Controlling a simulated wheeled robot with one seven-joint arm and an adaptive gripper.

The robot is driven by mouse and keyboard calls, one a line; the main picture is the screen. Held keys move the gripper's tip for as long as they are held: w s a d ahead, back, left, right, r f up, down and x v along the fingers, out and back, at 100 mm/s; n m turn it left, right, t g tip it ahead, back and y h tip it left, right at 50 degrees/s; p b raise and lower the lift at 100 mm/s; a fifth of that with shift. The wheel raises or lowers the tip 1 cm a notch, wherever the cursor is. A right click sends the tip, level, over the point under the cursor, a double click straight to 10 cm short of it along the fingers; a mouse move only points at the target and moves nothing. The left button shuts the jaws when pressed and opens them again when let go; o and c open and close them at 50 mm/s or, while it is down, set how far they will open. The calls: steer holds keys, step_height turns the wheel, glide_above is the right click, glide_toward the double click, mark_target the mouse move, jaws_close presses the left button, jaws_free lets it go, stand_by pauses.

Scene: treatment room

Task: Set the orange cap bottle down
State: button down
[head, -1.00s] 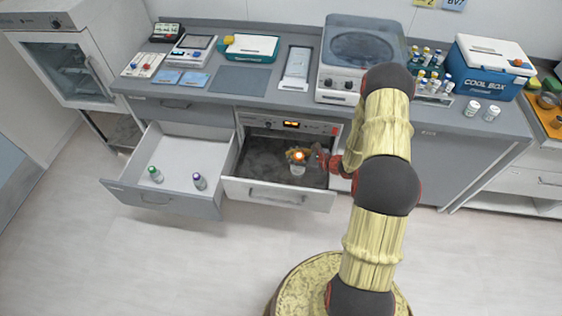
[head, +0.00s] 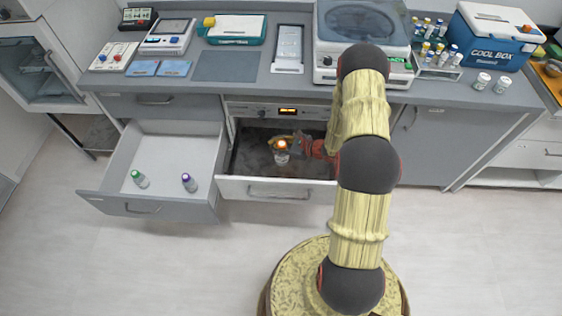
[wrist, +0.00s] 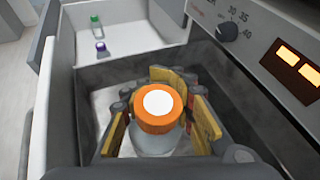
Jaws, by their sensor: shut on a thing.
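The orange cap bottle (wrist: 157,118) is a clear, squat bottle with a white disc on its orange cap. It is upright between the yellow-padded fingers of my gripper (wrist: 172,112), which is shut on it. In the head view the bottle (head: 281,150) is inside the open dark-lined drawer (head: 240,189) under the lit display, with my gripper (head: 296,143) reaching in from the right. I cannot tell whether the bottle's base touches the drawer floor.
An open white drawer (head: 180,155) at left holds a green-capped vial (head: 139,179) and a purple-capped vial (head: 189,182). The drawer walls and the control panel (wrist: 270,40) stand close around my gripper. The counter above holds instruments, a vial rack and a cool box (head: 490,38).

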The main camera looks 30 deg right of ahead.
step_height(320, 180, down, 10)
steer(key=b, duration=0.3)
steer(key=shift+f, duration=0.1)
steer(key=shift+f, duration=0.1)
steer(key=c, duration=1.5)
jaws_free()
steer(key=shift+b, duration=0.3)
steer(key=shift+o, duration=0.5)
